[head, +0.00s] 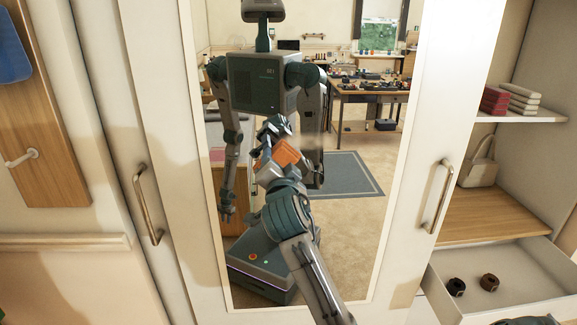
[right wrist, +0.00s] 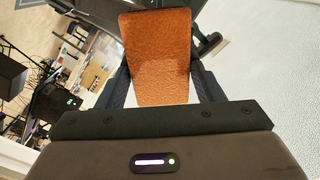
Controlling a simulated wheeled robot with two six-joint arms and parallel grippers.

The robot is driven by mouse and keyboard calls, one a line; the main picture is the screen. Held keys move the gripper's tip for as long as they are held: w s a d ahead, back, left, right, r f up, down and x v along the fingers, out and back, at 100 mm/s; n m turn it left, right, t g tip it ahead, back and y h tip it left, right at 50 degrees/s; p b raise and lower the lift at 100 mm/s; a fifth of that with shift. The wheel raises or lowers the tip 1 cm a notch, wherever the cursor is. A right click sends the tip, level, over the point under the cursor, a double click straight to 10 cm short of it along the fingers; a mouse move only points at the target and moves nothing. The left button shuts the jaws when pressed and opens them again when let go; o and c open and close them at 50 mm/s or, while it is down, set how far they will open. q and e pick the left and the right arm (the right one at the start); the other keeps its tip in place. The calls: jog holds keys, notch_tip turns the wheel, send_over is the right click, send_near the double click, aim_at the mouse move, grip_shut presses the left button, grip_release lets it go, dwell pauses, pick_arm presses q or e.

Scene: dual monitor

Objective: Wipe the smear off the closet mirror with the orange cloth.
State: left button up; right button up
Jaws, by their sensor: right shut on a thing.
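The closet mirror (head: 355,235) is a tall panel in a white door in the middle of the head view. My right arm reaches up in front of it. My right gripper (head: 272,164) is shut on the orange cloth (head: 288,152), close to the glass; I cannot tell whether the cloth touches it. In the right wrist view the cloth (right wrist: 157,50) is a flat orange-brown pad between the fingers. I cannot clearly make out the smear among the reflections. My left gripper is not seen directly; the mirror reflects a lowered left arm.
Metal handles flank the mirror, one on the left (head: 148,205) and one on the right (head: 437,196). At right, open shelves hold red and pale boxes (head: 510,100) and a beige handbag (head: 479,165). Below, an open drawer (head: 527,285) juts out with two dark rolled items.

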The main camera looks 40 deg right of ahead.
aim_at(279, 151)
jog(key=shift+r+p, duration=1.3)
jog(key=shift+r, duration=0.4)
jog(key=shift+s+d+f+b, duration=0.1)
jog(key=shift+s+d+b, duration=0.1)
jog(key=shift+s+d, duration=0.65)
jog(key=shift+s+d+r+b, duration=0.15)
jog(key=shift+s+d, duration=0.3)
jog(key=shift+d, duration=0.85)
jog(key=shift+s+d+f+b, duration=0.2)
jog(key=shift+s+d, duration=0.45)
jog(key=shift+d, duration=0.4)
jog(key=shift+s+d, duration=0.3)
jog(key=shift+d, duration=0.1)
jog(key=shift+s+d+b, duration=0.35)
jog(key=shift+d, duration=0.25)
jog(key=shift+s+d+b, duration=0.35)
jog(key=shift+d, duration=0.2)
jog(key=shift+s+d+b, duration=0.15)
jog(key=shift+d+b, duration=0.15)
jog(key=shift+b, duration=0.15)
jog(key=shift+s+d+b, duration=0.55)
jog(key=shift+d+b, duration=0.25)
jog(key=shift+d, duration=0.1)
jog(key=shift+s+d+b, duration=0.15)
jog(key=shift+d+b, duration=0.1)
jog(key=shift+b, duration=0.1)
